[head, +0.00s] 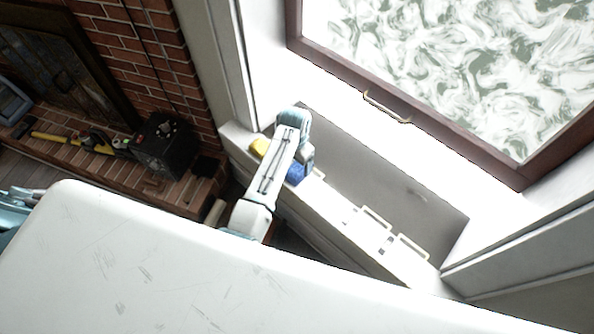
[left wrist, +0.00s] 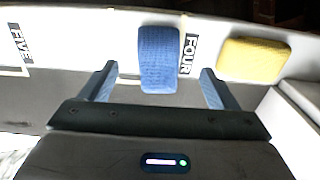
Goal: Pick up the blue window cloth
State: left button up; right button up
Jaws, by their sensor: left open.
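The blue window cloth (left wrist: 158,52) is a thick, soft-looking rectangle on the pale window ledge. In the left wrist view it lies between the two fingers of my left gripper (left wrist: 158,67), with a gap on each side. The gripper is open and holds nothing. In the head view the cloth (head: 296,174) shows as a small blue patch, partly hidden by my left arm. The gripper's fingers are mostly hidden there behind the wrist. My right gripper is not in view.
A yellow cloth or sponge (left wrist: 255,58) lies right of the blue one, past a FOUR label (left wrist: 190,56). A FIVE label (left wrist: 20,44) is at left. The window frame (head: 420,123) rises behind the ledge (head: 352,231). A brick fireplace (head: 150,62) stands at left with a black box (head: 166,146).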

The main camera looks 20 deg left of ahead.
aim_at(296, 170)
pick_arm(q)
jog(key=shift+f+p, duration=0.3)
jog(key=shift+f, duration=0.25)
jog(key=shift+w+f+p, duration=0.15)
jog(key=shift+f+p, duration=0.4)
jog(key=shift+f, duration=1.65)
jog(key=shift+d, duration=0.1)
jog(key=shift+c, duration=0.4)
jog(key=c, duration=0.9)
